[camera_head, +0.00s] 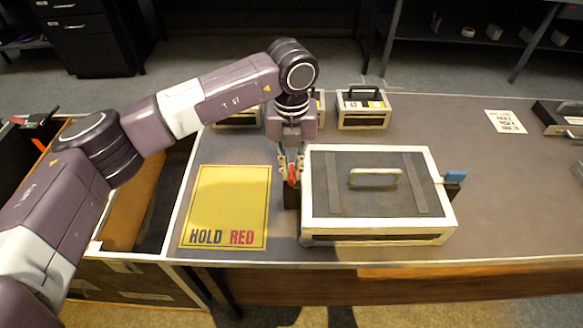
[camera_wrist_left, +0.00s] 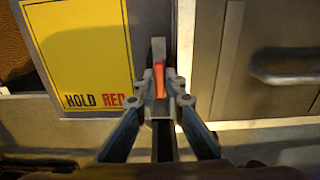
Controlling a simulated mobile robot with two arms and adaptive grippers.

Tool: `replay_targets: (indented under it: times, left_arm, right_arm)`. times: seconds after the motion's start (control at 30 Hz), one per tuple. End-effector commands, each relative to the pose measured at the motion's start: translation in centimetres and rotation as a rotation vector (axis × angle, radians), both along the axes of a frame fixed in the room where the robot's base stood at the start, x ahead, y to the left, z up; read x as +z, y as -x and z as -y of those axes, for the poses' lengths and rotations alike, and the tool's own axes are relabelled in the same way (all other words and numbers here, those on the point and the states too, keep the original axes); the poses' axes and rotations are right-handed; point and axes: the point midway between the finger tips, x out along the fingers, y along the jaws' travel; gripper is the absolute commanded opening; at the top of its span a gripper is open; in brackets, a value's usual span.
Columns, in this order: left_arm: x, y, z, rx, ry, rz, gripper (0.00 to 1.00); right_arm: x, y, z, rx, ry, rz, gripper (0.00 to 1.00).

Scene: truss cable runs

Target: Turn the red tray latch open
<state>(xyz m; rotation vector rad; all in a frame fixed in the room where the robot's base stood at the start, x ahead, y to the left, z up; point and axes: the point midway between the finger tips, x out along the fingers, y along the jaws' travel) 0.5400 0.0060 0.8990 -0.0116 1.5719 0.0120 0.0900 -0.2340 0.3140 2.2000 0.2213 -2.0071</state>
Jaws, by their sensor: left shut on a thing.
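The tray (camera_head: 330,200) is a cream-edged box with a dark lid and a pale handle (camera_head: 376,178), standing on the grey table. The red latch (camera_head: 292,174) is on its left side, and a blue latch (camera_head: 455,176) is on its right side. My left gripper (camera_head: 290,168) points down at the left side and is shut on the red latch. In the left wrist view the red latch (camera_wrist_left: 159,80) stands between the fingertips of my left gripper (camera_wrist_left: 159,92). The fingers partly hide the latch. My right gripper is not in view.
A yellow sheet (camera_head: 228,200) reading "HOLD RED" lies left of the tray. Smaller boxes, one of them (camera_head: 362,110) with a dark handle, stand behind it. A printed white card (camera_head: 505,121) lies at the back right. The table right of the tray is mostly clear.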

Motion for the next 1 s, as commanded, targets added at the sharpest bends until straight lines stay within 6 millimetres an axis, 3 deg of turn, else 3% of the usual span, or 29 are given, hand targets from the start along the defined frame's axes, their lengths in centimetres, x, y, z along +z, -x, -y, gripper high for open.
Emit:
replay_targets:
  times: [0.17,0.2,0.33,0.67,0.77,1.0]
  left_arm:
    - [0.2,-0.2,0.0,0.004,0.002,0.005,0.0]
    - [0.2,-0.2,0.0,0.004,0.002,0.005,0.13]
    - [0.2,-0.2,0.0,0.003,0.002,0.004,0.27]
    - [0.4,-0.1,0.0,0.001,0.001,0.002,0.27]
    - [1.4,-0.1,0.0,0.0,0.002,0.003,0.27]
    - [6.4,-0.2,0.0,0.001,0.002,0.007,0.27]
  right_arm:
    - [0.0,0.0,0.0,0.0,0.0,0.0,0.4]
    - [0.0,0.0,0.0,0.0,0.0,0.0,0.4]
    - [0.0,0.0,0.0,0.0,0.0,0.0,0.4]
    - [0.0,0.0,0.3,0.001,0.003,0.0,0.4]
    - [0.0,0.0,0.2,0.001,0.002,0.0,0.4]
    - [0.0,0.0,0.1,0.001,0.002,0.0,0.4]
